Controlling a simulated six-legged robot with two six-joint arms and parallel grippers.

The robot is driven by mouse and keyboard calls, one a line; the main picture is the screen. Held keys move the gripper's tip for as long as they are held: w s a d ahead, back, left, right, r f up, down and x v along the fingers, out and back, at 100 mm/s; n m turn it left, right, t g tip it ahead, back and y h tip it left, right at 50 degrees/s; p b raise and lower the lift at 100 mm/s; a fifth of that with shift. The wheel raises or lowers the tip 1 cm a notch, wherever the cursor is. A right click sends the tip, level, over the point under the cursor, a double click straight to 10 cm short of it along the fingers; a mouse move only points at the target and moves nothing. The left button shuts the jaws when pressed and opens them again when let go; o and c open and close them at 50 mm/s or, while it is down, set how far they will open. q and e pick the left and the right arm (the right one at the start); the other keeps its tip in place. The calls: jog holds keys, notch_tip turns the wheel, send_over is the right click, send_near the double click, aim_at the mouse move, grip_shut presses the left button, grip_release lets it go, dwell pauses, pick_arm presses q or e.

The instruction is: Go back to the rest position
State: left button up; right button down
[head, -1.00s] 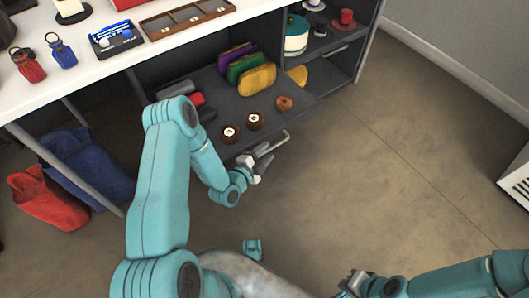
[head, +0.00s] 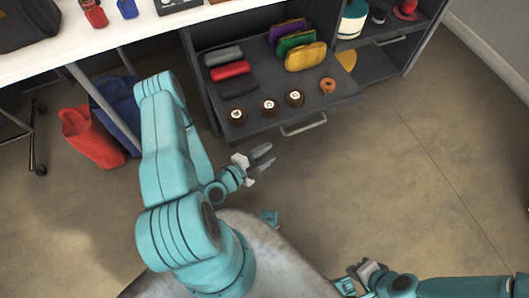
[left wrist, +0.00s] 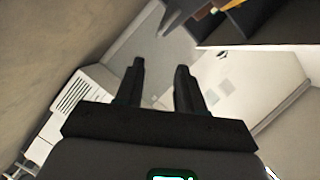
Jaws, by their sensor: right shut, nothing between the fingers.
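My left gripper (head: 268,156) is open and empty over the floor, in front of the pulled-out drawer (head: 335,100) and apart from its handle (head: 303,125). In the left wrist view its two dark fingers (left wrist: 160,85) stand apart with nothing between them. My right gripper (head: 362,273) is low at the bottom right of the head view, shut and holding nothing.
The drawer holds three round brown tins, an orange ring (head: 327,86), glasses-case-like shapes (head: 230,70) and purple, green and yellow purses (head: 306,57). Red (head: 92,137) and blue bags lie under the white counter (head: 140,30). Floor to the right is clear.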

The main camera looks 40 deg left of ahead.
pick_arm(q)
jog(key=shift+s, duration=0.2)
dwell(0.4)
jog(key=w+d+r+m+g+h, duration=0.2)
jog(key=w+d+h, duration=0.15)
jog(key=d, duration=0.55)
jog(key=w+d+r+m+g+h, duration=0.2)
jog(key=w+d+g+h, duration=0.15)
jog(key=d, duration=0.45)
jog(key=s+f+n+g+y, duration=0.2)
jog(key=s+f+n+g, duration=0.25)
jog(key=s+n, duration=0.35)
jog(key=s+f+n+g+y, duration=0.25)
jog(key=s+n+g, duration=0.3)
jog(key=n, duration=0.45)
notch_tip(320, 180, up, 24)
jog(key=p, duration=2.3)
jog(key=shift+d+f+h+p, duration=0.2)
jog(key=shift+f+h+p, duration=0.05)
jog(key=shift+h+p, duration=0.15)
